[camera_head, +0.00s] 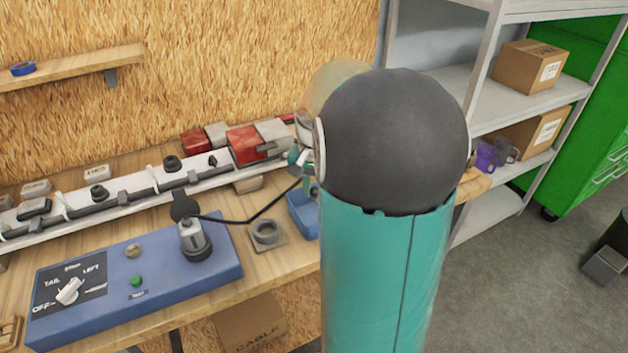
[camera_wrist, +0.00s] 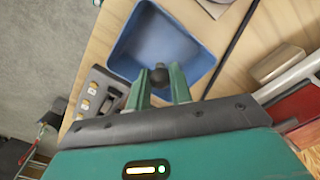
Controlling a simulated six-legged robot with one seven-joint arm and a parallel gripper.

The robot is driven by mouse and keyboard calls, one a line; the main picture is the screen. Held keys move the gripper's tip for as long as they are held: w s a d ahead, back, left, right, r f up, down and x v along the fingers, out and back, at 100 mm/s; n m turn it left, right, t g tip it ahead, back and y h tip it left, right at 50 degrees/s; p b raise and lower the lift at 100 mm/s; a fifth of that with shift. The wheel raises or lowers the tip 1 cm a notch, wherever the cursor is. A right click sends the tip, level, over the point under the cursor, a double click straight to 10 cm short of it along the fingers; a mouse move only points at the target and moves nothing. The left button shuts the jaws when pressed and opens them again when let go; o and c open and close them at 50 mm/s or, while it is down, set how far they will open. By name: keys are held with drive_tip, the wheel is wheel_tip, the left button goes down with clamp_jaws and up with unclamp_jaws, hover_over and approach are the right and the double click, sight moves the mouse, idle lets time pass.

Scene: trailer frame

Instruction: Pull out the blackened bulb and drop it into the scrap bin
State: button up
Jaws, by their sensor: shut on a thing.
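My gripper (camera_wrist: 161,86) is shut on the blackened bulb (camera_wrist: 159,75), a small dark round end between the two green fingertips in the wrist view. A blue open bin (camera_wrist: 124,52) lies beyond the fingertips, and the bulb appears over its near part. I cannot tell the exact height. The bin's inside looks empty where it shows. In the head view the blue bin (camera_head: 301,222) stands on the bench, its right side hidden by my arm. My gripper (camera_head: 294,157) is mostly hidden there, and the bulb cannot be made out.
A light bar (camera_head: 130,190) with red lamps (camera_head: 244,143) runs along the bench's back. A blue test box (camera_head: 135,275) with a plug and black cable stands in front. A grey ring holder (camera_head: 267,233) sits beside the bin. A grey tray (camera_wrist: 98,93) with small bulbs is left of it.

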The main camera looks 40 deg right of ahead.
sight(314, 219)
drive_tip(key=shift+f, duration=3.05)
drive_tip(key=shift+f, duration=0.2)
drive_tip(key=o, duration=1.2)
drive_tip(key=shift+r, duration=3.55)
